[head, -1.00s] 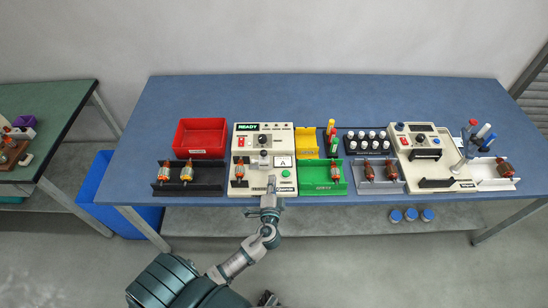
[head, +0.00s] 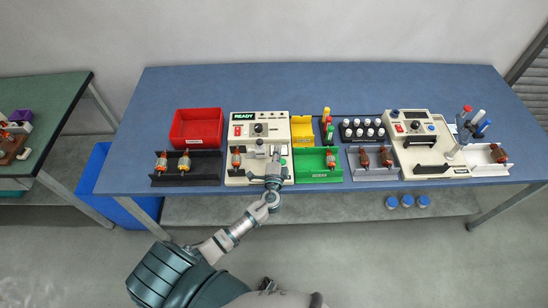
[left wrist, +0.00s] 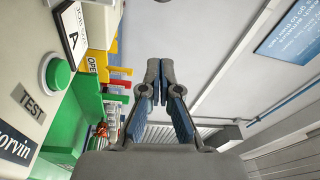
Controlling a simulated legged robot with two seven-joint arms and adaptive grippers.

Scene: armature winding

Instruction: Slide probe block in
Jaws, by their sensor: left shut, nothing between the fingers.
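The cream tester (head: 281,119) reads READY, and an armature (head: 236,158) with a copper-orange winding lies at its left front. A small grey block with a pale knob (head: 259,142), which looks like the probe block, is right of the armature. My left gripper (head: 276,154) is shut and empty over the tester's right front, right of that block. It hides part of the panel and its A label. In the left wrist view the shut fingertips (left wrist: 160,68) point ahead, with the green TEST button (left wrist: 57,73) to their left. Contact with the block cannot be told. My right gripper is not in view.
A red bin (head: 197,128) and a black rack (head: 205,170) with two armatures are left of the tester. A green tray (head: 318,175) and a yellow tray (head: 303,128) are close on its right. A second cream machine (head: 420,160) stands further right. The table's back is clear.

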